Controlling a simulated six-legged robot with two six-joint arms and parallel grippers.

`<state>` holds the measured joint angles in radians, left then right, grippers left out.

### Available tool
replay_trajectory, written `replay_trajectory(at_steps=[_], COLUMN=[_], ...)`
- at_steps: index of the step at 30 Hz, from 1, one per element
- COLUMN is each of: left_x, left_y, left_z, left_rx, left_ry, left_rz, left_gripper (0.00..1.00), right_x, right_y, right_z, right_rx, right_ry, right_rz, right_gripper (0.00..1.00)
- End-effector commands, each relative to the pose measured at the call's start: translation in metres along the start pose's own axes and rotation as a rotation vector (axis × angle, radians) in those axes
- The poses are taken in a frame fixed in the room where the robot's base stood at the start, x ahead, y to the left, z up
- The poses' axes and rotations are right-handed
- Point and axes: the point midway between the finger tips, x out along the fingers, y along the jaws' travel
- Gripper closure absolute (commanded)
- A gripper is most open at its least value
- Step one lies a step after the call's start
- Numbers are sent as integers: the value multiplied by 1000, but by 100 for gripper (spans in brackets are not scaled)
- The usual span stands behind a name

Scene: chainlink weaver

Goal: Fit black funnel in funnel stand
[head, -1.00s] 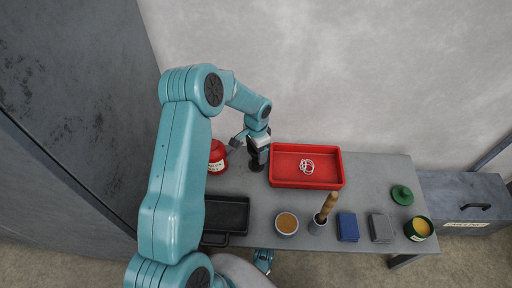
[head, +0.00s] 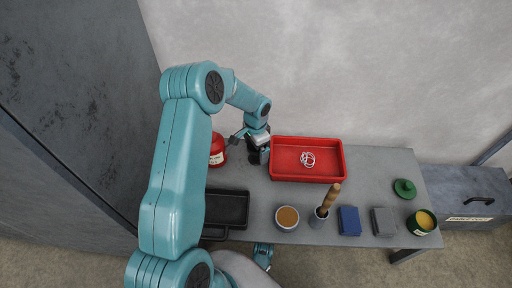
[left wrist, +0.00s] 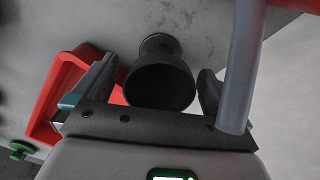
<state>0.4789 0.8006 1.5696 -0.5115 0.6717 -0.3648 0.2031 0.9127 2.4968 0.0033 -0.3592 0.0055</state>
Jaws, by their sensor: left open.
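A black funnel (left wrist: 160,82) shows in the left wrist view, its dark round mouth toward the camera. It lies between the two fingers of my left gripper (left wrist: 148,88), which are open on either side of it. A small pale ring shows at its far end; I cannot tell if this is part of the funnel or of a stand. In the head view my left gripper (head: 257,145) is at the back of the table, left of the red tray. A dark piece of the funnel (head: 254,158) shows beneath it. I cannot make out the funnel stand for certain.
The red tray (head: 274,172) holds white loops. A red can (head: 217,155) stands close left of the gripper. A black tray (head: 226,194), a tan-filled cup (head: 287,217), a wooden-handled tool (head: 328,198), blue and grey blocks and a green tin line the front. Mid-table is partly clear.

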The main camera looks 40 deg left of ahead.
Motion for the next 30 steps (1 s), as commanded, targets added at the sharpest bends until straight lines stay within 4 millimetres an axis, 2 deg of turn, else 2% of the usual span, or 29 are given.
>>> replay_trajectory(at_steps=[5,12,18,24,30], left_x=[-39,-105,-143,-158,-159], left_y=[-1,0,0,0,0], left_z=[-1,-1,0,0,0], left_rx=[1,0,1,0,0], left_ry=[4,4,2,1,1], left_rz=[-3,-3,-2,0,0], left_gripper=[0,0,0,0,0], right_x=[-17,-37,-47,-50,-50], right_y=[-7,-18,-24,-26,-26], right_z=[5,10,14,15,15], right_rx=[-5,-20,-30,-34,-34], right_ry=[-14,-30,-39,-43,-43], right_rz=[0,-2,-3,-4,-4], right_gripper=[57,57,57,57,57])
